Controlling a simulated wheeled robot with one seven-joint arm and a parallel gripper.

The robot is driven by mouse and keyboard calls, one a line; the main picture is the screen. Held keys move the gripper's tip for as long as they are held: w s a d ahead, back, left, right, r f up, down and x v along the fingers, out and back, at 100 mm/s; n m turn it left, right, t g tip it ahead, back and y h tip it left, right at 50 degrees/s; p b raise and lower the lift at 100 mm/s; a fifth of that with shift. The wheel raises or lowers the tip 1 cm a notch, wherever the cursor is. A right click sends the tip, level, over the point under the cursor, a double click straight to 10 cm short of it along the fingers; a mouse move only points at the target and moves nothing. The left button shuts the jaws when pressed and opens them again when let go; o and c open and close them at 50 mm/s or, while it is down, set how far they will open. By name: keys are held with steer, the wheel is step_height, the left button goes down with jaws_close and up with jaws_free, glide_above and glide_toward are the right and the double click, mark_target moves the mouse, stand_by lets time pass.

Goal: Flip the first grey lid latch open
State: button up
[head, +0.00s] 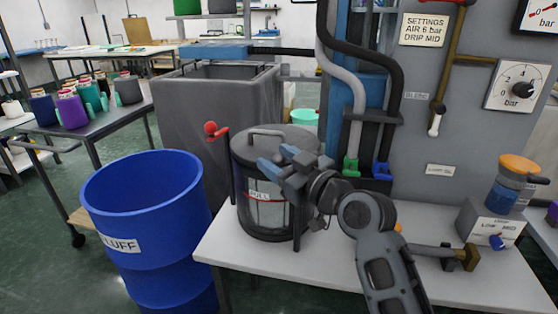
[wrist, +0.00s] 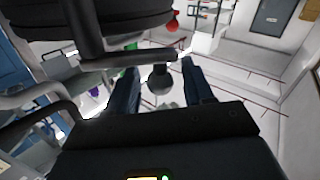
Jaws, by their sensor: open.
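A dark grey lidded canister (head: 268,220) with a pale label stands on the white table, its lid (head: 290,137) on and a bar handle on top. My gripper (head: 277,159) is open at the canister's near side, just below the lid rim, and hides part of the rim. In the wrist view my gripper (wrist: 160,68) has a grey rounded knob (wrist: 160,79) between its open blue fingers, below a grey bar (wrist: 118,62). These look like a grey lid latch; contact with the fingers cannot be told. The latch is hidden in the head view.
A blue drum (head: 145,220) is on the floor at left. Hoses (head: 385,100) hang behind the canister. A filter unit (head: 495,210) and brass fitting (head: 465,257) are at right. The white table's front (head: 270,265) is clear.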

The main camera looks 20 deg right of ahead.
steer(key=v, duration=0.7)
steer(key=shift+s+b, duration=0.4)
steer(key=shift+d, duration=0.1)
steer(key=s+f+m+g+h+p, duration=0.1)
steer(key=s+f+m+h+p, duration=0.1)
steer(key=s+f, duration=0.5)
steer(key=s+f+m+g+h+p, duration=0.1)
steer(key=s+f+m+h, duration=0.2)
steer(key=s, duration=0.8)
steer(key=a+p+v, duration=0.1)
steer(key=p+v, duration=0.2)
steer(key=v, duration=2)
steer(key=shift+s+a+f+g+p, duration=0.25)
steer(key=shift+s+g+p, duration=0.05)
steer(key=shift+s, duration=0.05)
steer(key=shift+c, duration=0.4)
